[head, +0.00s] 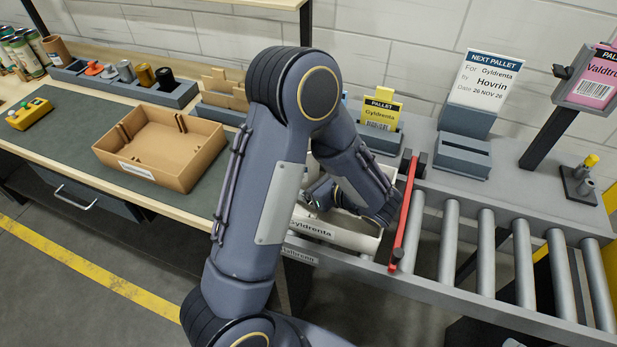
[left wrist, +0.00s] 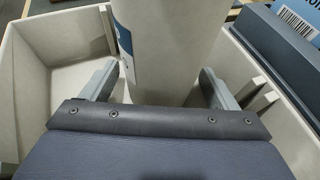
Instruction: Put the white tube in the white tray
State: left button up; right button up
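The white tray (head: 310,228) labelled Gyldrenta stands in front of me by the start of the rollers; its wall also shows in the left wrist view (left wrist: 28,70). The white tube (left wrist: 165,45), with a blue label on its left side, is inside the tray's outline, between my left gripper's fingers (left wrist: 160,78). In the head view my left arm hides most of the tube and the left gripper. Whether the tube touches the tray floor is hidden. My right gripper is not in view.
A brown cardboard box (head: 150,150) stands left on the grey mat. A red bar (head: 404,215) crosses the conveyor right of the tray, with bare rollers (head: 485,245) beyond. A yellow Gyldrenta pallet card (head: 381,112) stands behind.

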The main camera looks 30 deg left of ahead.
pick_arm(q)
jog(key=shift+r, duration=0.1)
jog(key=shift+d+r, duration=0.1)
jog(key=shift+d, duration=0.05)
jog(key=b+v, duration=0.1)
jog(key=v, duration=1)
jog(key=shift+d+r, duration=0.1)
jog(key=shift+d, duration=0.2)
